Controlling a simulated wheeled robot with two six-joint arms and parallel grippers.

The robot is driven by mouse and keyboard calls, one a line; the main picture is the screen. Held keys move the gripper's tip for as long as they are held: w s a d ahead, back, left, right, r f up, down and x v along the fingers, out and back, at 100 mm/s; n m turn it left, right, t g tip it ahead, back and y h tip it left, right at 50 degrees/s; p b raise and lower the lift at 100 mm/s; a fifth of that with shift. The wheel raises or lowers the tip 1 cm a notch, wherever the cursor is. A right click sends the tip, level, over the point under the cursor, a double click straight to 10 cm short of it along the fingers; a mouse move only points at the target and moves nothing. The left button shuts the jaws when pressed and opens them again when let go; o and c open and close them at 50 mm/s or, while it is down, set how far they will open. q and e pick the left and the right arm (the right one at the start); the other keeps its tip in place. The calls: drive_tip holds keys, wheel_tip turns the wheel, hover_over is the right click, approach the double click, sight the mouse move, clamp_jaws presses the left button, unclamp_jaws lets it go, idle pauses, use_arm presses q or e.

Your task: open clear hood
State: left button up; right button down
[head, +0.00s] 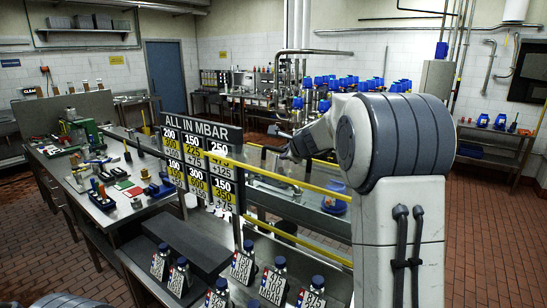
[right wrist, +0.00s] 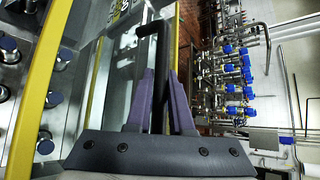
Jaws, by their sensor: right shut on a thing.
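The clear hood is a see-through panel edged with yellow bars (head: 285,180), right of the "ALL IN MBAR" board in the head view. In the right wrist view its clear pane (right wrist: 118,75) lies beside a yellow bar. My right gripper (head: 287,152) is at the hood's far upper side. In the right wrist view its purple fingers (right wrist: 159,80) are shut on a black handle bar (right wrist: 158,45) that runs between them. How far the hood is raised is hard to tell. My left gripper is not in view.
The "ALL IN MBAR" board (head: 202,128) with number cards stands left of the hood. Several labelled blue-capped valves (head: 272,283) line the front. A workbench with tools (head: 115,190) is at left. Blue-handled piping (head: 330,85) stands behind. Tiled floor is open at right.

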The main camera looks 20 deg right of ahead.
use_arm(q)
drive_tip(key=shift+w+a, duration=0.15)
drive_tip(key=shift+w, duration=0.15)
use_arm(e)
drive_tip(key=shift+w+d+r, duration=0.2)
drive_tip(key=shift+w+d, duration=0.05)
drive_tip(key=shift+d, duration=0.3)
drive_tip(key=c, duration=0.8)
unclamp_jaws()
drive_tip(key=shift+d, duration=0.1)
drive_tip(key=shift+f, duration=0.1)
drive_tip(key=shift+s, duration=0.1)
drive_tip(key=b+v, duration=0.1)
drive_tip(key=v, duration=0.9)
drive_tip(key=shift+s, duration=0.1)
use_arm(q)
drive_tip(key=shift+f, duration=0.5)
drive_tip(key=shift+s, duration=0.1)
use_arm(e)
drive_tip(key=shift+a, duration=0.25)
